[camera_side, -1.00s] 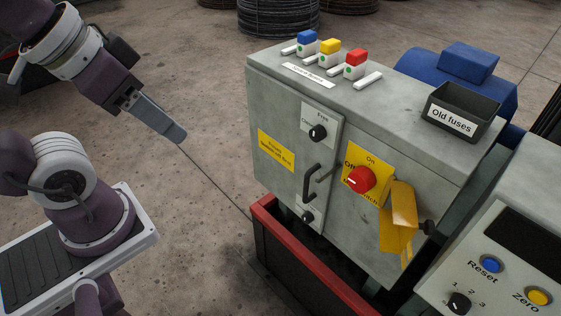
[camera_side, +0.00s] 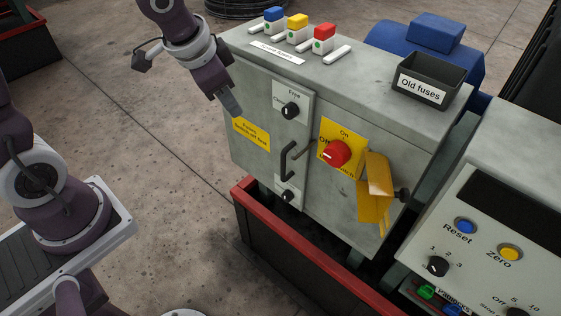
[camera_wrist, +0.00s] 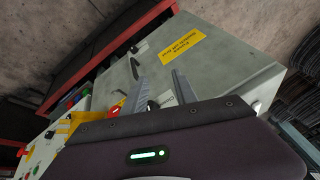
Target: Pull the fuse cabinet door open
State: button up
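The grey fuse cabinet (camera_side: 350,95) stands in the middle of the side view. Its left door (camera_side: 255,152) is shut and carries a yellow label (camera_side: 252,135), a black upright handle (camera_side: 287,160), a black knob (camera_side: 290,110) above the handle and a smaller knob (camera_side: 288,196) below it. My gripper (camera_side: 234,108) is in front of the door's upper left part, left of the upper knob and apart from the handle. In the wrist view my gripper (camera_wrist: 159,75) has its two fingers apart with nothing held; the handle (camera_wrist: 134,67) lies just left of the fingertips.
Right of the door are a red rotary switch (camera_side: 335,153) and a hanging yellow flap (camera_side: 375,190). Coloured fuses (camera_side: 298,25) and an old-fuses bin (camera_side: 428,79) sit on top. A red-rimmed trough (camera_side: 300,252) runs below; a control panel (camera_side: 485,230) stands right.

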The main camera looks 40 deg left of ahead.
jog(key=w+d+f+m+h, duration=0.1)
jog(key=w+d+f, duration=0.15)
jog(key=f, duration=0.35)
jog(key=m+g+h, duration=0.1)
jog(key=m+h, duration=0.1)
jog(key=h, duration=0.1)
send_over(283, 177)
jog(key=s+a, duration=0.2)
notch_tip(283, 177, down, 9)
jog(key=x, duration=0.6)
jog(key=shift+w+f, duration=0.2)
jog(key=shift+w, duration=0.15)
jog(key=shift+c, duration=0.2)
grip_shut()
